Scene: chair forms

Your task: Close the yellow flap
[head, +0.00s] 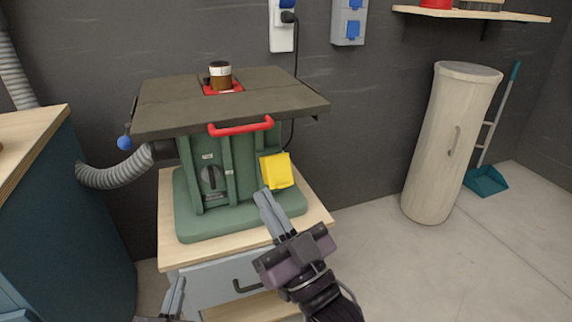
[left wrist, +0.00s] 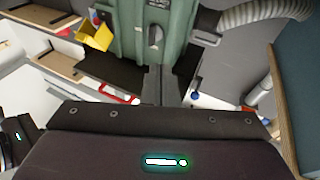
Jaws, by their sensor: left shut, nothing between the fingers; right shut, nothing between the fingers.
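The yellow flap (head: 277,171) is on the right front of the green machine body (head: 222,172), under the dark table top. It appears to stick out from the body at an angle. It also shows in the left wrist view (left wrist: 97,37), at upper left. My right gripper (head: 264,195) is shut and empty, its fingertips just below the flap; I cannot tell whether they touch it. My left gripper (head: 180,281) is shut and empty, low at the bottom edge. Its fingers (left wrist: 158,70) point at the green body in the left wrist view.
A red handle (head: 241,127) runs along the front of the table top (head: 290,97), above the flap. A brown jar (head: 220,76) stands on top. The machine rests on a wooden-topped drawer cabinet (head: 318,207). A dark blue cabinet (head: 62,225) is at left.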

